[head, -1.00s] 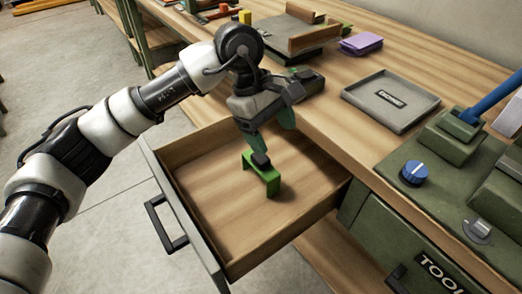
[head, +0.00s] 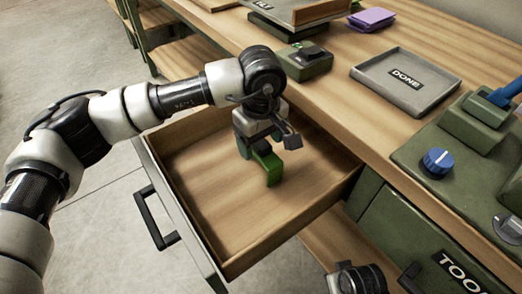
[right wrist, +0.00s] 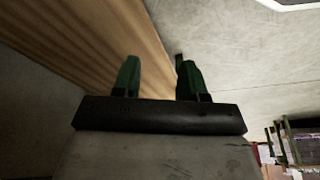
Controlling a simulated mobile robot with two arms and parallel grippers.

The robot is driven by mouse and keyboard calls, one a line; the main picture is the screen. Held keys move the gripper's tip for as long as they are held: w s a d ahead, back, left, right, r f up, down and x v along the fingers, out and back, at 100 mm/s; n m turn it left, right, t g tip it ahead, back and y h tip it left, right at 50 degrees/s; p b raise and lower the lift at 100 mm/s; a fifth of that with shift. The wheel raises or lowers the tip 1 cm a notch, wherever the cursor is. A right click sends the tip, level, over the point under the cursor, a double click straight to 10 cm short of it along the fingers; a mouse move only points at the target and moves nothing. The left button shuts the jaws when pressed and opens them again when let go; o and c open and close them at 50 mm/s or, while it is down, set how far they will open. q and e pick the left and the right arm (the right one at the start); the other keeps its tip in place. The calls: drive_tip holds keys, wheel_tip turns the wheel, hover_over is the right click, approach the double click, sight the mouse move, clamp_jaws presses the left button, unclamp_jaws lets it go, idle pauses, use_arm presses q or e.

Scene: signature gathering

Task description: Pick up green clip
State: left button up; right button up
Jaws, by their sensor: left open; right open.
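The green clip (head: 271,170) is inside the open wooden drawer (head: 215,222); the arm partly hides it. My left gripper (head: 254,150) is open, pointing down over the clip's upper end. Its fingers overlap the clip in the head view, and I cannot tell whether they touch it. My right gripper (right wrist: 158,76) is open with nothing between its fingers in the right wrist view.
The drawer has a dark handle (head: 158,220) and raised walls around the clip. On the bench stand a grey tray (head: 405,82) labelled DONE, a small green device (head: 305,60), purple pads (head: 372,19) and a green fixture with a blue knob (head: 437,162).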

use_arm(q)
wheel_tip(320, 180, down, 3)
drive_tip(key=shift+w+r, duration=0.1)
drive_tip(key=shift+r, duration=0.05)
drive_tip(key=shift+c, duration=0.4)
drive_tip(key=c, duration=0.9)
